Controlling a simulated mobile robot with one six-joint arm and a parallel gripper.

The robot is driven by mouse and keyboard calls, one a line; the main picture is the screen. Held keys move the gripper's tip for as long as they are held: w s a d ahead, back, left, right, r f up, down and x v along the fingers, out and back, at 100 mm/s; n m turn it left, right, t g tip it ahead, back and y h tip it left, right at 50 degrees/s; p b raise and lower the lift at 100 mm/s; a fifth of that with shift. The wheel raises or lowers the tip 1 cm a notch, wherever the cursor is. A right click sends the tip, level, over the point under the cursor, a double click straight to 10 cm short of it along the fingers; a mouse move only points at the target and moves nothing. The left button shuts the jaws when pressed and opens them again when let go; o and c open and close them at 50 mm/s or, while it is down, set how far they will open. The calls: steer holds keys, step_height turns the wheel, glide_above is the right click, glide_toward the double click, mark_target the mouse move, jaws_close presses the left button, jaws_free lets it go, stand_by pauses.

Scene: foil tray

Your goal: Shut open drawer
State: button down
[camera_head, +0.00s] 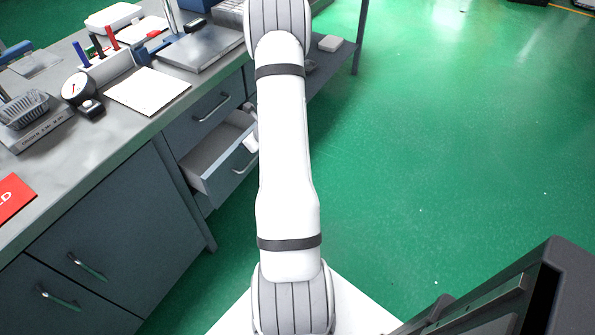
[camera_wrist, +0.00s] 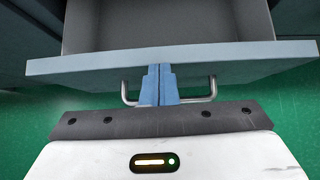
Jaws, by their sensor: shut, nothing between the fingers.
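The open drawer (camera_head: 208,172) sticks out from the grey cabinet under the workbench in the head view, left of my arm. Its inside looks empty where it shows. In the wrist view the drawer front (camera_wrist: 220,62) spans the picture, with its bar handle (camera_wrist: 205,99) below the top edge. My gripper (camera_wrist: 159,72) has its blue fingers shut together, in front of the middle of the drawer front. The fingertips overlap the front's top edge in the picture; I cannot tell if they touch it. In the head view my arm hides part of the drawer, and the fingers are hidden.
A shut drawer (camera_head: 203,116) lies above the open one. Green floor (camera_head: 450,150) to the right is clear.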

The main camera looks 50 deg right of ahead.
steer(key=w, duration=0.7)
steer(key=shift+w+a+b, duration=0.15)
steer(key=shift+a+b, duration=0.15)
steer(key=shift+a, duration=0.05)
